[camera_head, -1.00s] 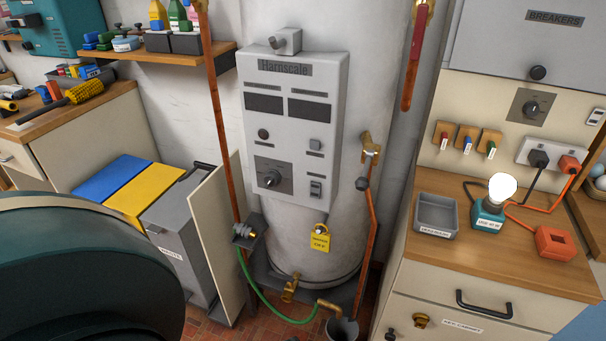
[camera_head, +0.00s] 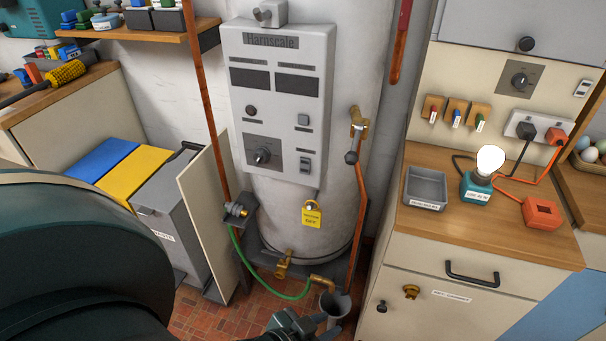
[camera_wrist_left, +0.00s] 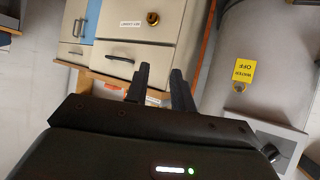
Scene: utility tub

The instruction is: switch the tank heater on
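The tank heater (camera_head: 350,75) is a pale grey cylinder with a light grey control panel (camera_head: 238,130) labelled "Harnscale". The panel has two dark displays (camera_head: 297,85), a dark red round lamp or button (camera_head: 251,110), a rotary dial (camera_head: 262,156) and a rocker switch (camera_head: 305,165). A yellow tag (camera_head: 312,217) hangs below the panel; in the left wrist view the tag (camera_wrist_left: 244,70) reads "WATER OFF". My left gripper (camera_head: 308,321) is low in front of the tank, well below the panel. In the left wrist view its fingers (camera_wrist_left: 160,70) are apart and empty. My right gripper is not in view.
Copper pipes (camera_head: 209,90) flank the tank, and a green hose (camera_head: 262,283) runs near its base. A beige board (camera_head: 205,210) stands left of it. At the right, a wooden counter (camera_head: 460,228) holds a grey tray (camera_head: 425,188) and a lit bulb (camera_head: 490,160) under a breaker box (camera_head: 520,25).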

